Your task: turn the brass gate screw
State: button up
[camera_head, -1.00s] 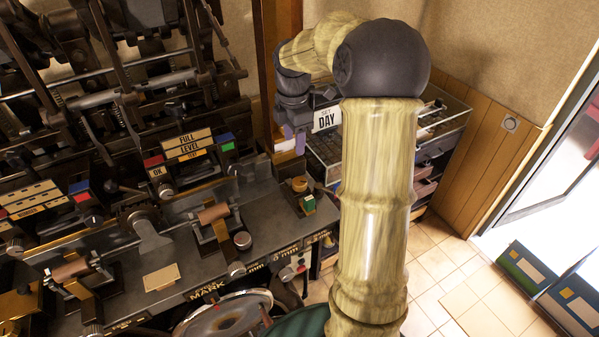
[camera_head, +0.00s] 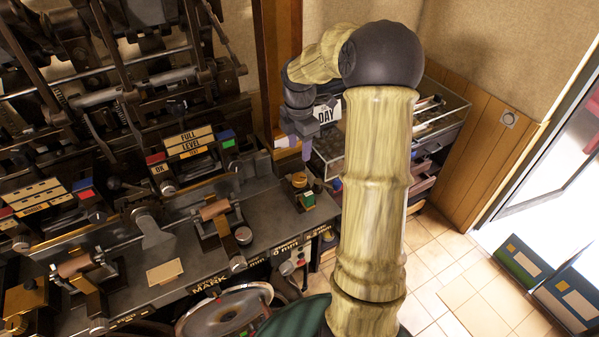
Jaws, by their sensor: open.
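A round brass knob (camera_head: 299,180) tops a small dark block with a green part on its side, at the right end of the grey machine bench. It looks like the gate screw, though I cannot read a label on it. My gripper (camera_head: 297,153) points down above and slightly behind this knob in the picture, with its pale purple fingers apart and empty. A gap shows between the fingers and the knob. The finger tips are small and partly lost against the white and dark things behind them.
The dark press linkage (camera_head: 120,90) fills the left. A copper-coloured roller (camera_head: 214,209) and a round grey knob (camera_head: 243,236) stand left of the brass knob. Tiled floor lies right.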

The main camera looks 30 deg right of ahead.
aim_at(299, 177)
notch_tip(299, 177, down, 12)
jog(key=p, duration=0.2)
jog(key=shift+r+p, duration=0.25)
jog(key=shift+p, duration=0.1)
jog(key=c, duration=0.7)
jog(key=shift+m, duration=0.4)
